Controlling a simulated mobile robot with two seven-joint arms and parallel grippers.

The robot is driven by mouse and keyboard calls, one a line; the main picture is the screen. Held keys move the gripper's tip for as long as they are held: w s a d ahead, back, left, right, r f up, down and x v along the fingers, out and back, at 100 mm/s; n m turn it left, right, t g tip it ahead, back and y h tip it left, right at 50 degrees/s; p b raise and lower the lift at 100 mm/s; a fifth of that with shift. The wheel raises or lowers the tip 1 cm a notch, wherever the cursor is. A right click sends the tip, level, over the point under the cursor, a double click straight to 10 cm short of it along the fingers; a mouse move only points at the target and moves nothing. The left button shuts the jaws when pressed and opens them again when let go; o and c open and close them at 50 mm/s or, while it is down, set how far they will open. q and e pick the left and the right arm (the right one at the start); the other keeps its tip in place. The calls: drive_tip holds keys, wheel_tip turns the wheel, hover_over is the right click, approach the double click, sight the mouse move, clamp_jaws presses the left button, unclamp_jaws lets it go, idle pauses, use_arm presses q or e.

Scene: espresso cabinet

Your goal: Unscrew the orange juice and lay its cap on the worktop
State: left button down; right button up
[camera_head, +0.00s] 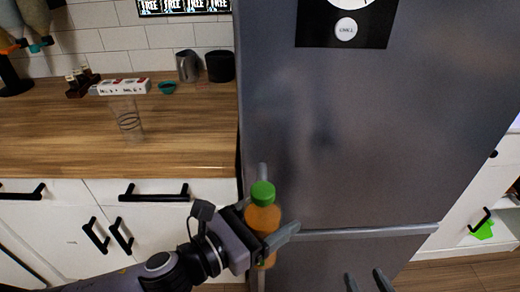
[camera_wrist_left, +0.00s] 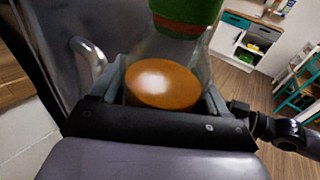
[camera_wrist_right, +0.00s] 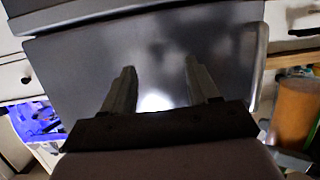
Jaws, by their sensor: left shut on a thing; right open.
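The orange juice bottle (camera_head: 261,217) is upright in front of the grey fridge in the head view. Its green cap (camera_head: 262,190) sits on top. My left gripper (camera_head: 268,236) is shut on the bottle's body, below the cap. In the left wrist view the orange juice (camera_wrist_left: 162,87) shows between the fingers, with the green cap (camera_wrist_left: 187,14) above it. My right gripper (camera_wrist_right: 155,90) is open and empty in front of a grey surface. Its fingertips (camera_head: 368,282) show at the bottom edge of the head view. The wooden worktop (camera_head: 70,140) is to the left of the fridge.
The grey fridge (camera_head: 340,130) stands close behind the bottle. A clear glass (camera_head: 128,120) stands on the worktop, with a white box (camera_head: 124,87), a teal bowl (camera_head: 167,88), a metal jug (camera_head: 187,66) and a black canister (camera_head: 220,66) behind. The worktop's front part is clear.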

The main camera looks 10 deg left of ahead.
drive_tip(key=w+a+r+n+t+y, duration=0.35)
drive_tip(key=w+a+r+y, duration=0.35)
drive_tip(key=r, duration=0.4)
wheel_tip(320, 180, up, 23)
drive_tip(key=n+g+h, duration=1.1)
drive_tip(key=n+g, duration=0.8)
drive_tip(key=n, duration=0.4)
hover_over(260, 189)
drive_tip(key=shift+s+a+f+t, duration=0.1)
drive_tip(key=shift+s+a+t, duration=0.15)
drive_tip(key=shift+w+d+r+t, duration=0.2)
drive_tip(key=shift+w+t, duration=0.05)
drive_tip(key=shift+t, duration=0.15)
drive_tip(key=shift+f, duration=3.9)
